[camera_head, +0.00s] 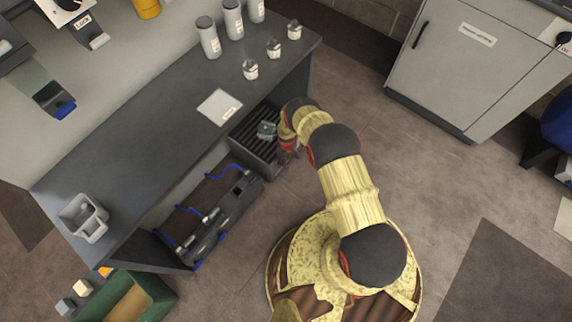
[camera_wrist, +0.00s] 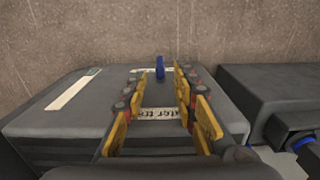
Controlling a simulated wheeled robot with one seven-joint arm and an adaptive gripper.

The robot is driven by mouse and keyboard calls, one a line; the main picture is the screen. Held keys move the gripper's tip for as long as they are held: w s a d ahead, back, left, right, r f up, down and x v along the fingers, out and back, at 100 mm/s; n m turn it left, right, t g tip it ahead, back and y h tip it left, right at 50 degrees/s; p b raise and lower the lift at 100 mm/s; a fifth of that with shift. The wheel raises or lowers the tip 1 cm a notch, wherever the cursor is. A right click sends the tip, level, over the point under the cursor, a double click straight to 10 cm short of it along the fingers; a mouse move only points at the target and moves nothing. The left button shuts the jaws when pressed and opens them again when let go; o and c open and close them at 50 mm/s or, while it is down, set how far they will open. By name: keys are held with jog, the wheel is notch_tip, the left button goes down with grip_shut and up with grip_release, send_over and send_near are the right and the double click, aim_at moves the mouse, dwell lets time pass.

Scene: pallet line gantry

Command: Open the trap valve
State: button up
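In the wrist view a small upright blue handle (camera_wrist: 160,68) stands at the far side of a dark grey box (camera_wrist: 60,125). It looks like the trap valve. A partly covered label (camera_wrist: 165,113) on the box reads something like "water tr…". My gripper (camera_wrist: 160,84) is open, its two yellow fingers apart on either side of the view toward the handle, with nothing between them. I cannot tell whether the fingertips touch the handle. In the head view my gripper (camera_head: 287,152) is low beside the dark ribbed unit (camera_head: 252,151) under the bench; the handle cannot be made out there.
The bench (camera_head: 150,170) overhangs the unit, with bottles (camera_head: 208,38) and small jars on top. A dark assembly with blue hoses (camera_head: 210,215) lies to the left under it. A second dark box (camera_wrist: 265,90) is close on the right in the wrist view. Floor is free right.

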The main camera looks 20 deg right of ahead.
notch_tip(320, 180, down, 5)
jog(key=shift+r+b, duration=0.1)
jog(key=shift+b, duration=0.75)
jog(key=c, duration=0.3)
jog(key=c, duration=0.4)
grip_shut()
